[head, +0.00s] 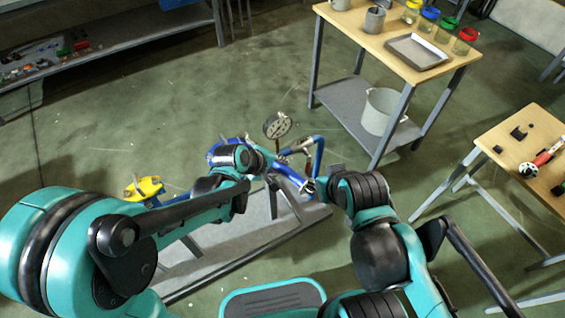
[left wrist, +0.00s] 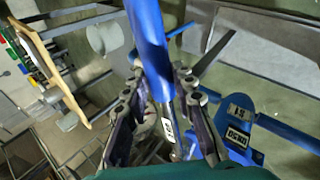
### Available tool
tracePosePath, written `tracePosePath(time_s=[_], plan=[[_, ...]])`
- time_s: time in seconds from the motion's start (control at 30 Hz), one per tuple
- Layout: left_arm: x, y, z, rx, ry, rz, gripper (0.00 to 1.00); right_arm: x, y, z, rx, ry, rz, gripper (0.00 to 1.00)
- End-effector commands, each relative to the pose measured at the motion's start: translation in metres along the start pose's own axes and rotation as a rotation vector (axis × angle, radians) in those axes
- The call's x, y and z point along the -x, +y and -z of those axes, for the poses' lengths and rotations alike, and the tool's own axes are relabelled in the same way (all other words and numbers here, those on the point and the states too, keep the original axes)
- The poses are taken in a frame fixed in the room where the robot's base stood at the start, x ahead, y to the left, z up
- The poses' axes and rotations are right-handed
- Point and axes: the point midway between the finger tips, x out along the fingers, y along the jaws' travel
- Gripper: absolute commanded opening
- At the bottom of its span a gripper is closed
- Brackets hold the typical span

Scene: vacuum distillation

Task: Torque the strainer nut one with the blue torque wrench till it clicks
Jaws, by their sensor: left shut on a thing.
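My left gripper (head: 282,160) reaches over the low bench in the head view. In the left wrist view its fingers (left wrist: 160,82) close around a blue bar, which I take for the blue torque wrench (left wrist: 148,30). A white label shows lower down between the fingers. Blue pipework with white labels (left wrist: 238,128), which appears to be the strainer assembly, stands just right of the gripper in that view. I cannot pick out strainer nut one. My right arm (head: 365,195) reaches in from the right, beside the blue pipework (head: 318,155); its finger opening is unclear.
A round gauge (head: 277,125) stands above the low grey bench (head: 240,250). A yellow part (head: 145,188) is at its left. A wooden table with jars and a tray (head: 417,52) is at the back right. Another small table (head: 520,150) stands right. The floor between is clear.

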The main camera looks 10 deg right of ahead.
Motion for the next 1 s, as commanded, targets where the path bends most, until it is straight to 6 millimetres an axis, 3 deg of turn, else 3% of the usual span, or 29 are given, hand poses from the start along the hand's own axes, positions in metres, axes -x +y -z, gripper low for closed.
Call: tracePosePath(time_s=[0.6, 1.0], plan=[[0.009, -0.012, 0.002, -0.069, -0.053, -0.002, 0.0, 0.0, 0.0, 0.0, 0.0, 0.0, 0.0, 0.29], [0.026, -0.033, 0.008, -0.195, -0.151, -0.005, 0.0, 0.0, 0.0, 0.0, 0.0, 0.0, 0.0, 0.29]])
